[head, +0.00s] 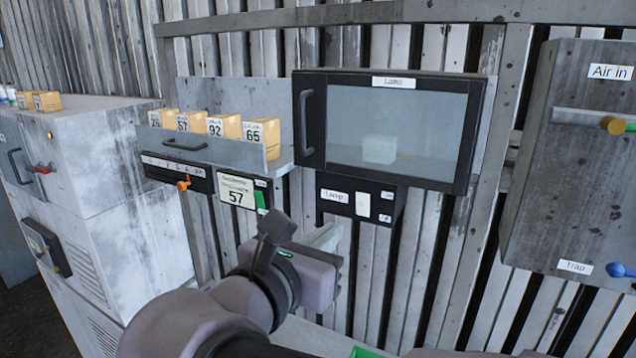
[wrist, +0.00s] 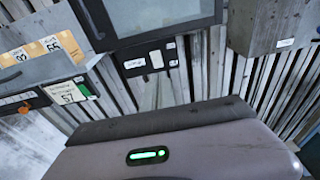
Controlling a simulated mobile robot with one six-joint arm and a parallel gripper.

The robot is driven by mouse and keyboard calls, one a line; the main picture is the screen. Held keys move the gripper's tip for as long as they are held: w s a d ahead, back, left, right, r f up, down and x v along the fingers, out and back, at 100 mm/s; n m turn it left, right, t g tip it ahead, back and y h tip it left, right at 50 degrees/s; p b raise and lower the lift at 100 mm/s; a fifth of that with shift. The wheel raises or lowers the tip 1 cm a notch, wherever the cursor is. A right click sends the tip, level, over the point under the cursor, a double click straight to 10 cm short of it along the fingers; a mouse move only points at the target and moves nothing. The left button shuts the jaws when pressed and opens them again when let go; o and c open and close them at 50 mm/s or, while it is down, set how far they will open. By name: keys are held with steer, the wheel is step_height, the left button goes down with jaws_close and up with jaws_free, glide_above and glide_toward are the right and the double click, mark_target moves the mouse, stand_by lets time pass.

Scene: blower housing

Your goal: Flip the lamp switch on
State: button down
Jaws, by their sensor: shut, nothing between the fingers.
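The lamp switch (head: 362,203) is a pale upright rocker on a black panel under the lamp cabinet. The panel carries a "Lamp" label (head: 335,196) on the left and two small labels on the right, too small to read. I cannot tell which way the rocker is tipped. It also shows in the wrist view (wrist: 156,59). The lamp cabinet (head: 400,125) has a closed glass door with a pale block dimly visible inside. My gripper (head: 328,238) is shut and empty, below and left of the switch, seemingly apart from it.
Left of the switch, a grey drawer (head: 205,148) holds several numbered boxes, above a panel with an orange knob (head: 184,184) and a "57" card (head: 237,192). A grey box labelled "Air in" (head: 575,150) juts out at the right. Slatted wall lies below the switch.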

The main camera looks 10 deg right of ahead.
glide_toward(369, 197)
steer(key=x, duration=0.5)
steer(key=shift+w+d+f, duration=0.1)
steer(key=shift+w+f, duration=0.05)
steer(key=shift+f, duration=0.05)
steer(key=shift+w+d+r, duration=0.1)
steer(key=shift+w+d, duration=0.2)
steer(key=shift+w, duration=0.15)
steer(key=shift+p, duration=0.35)
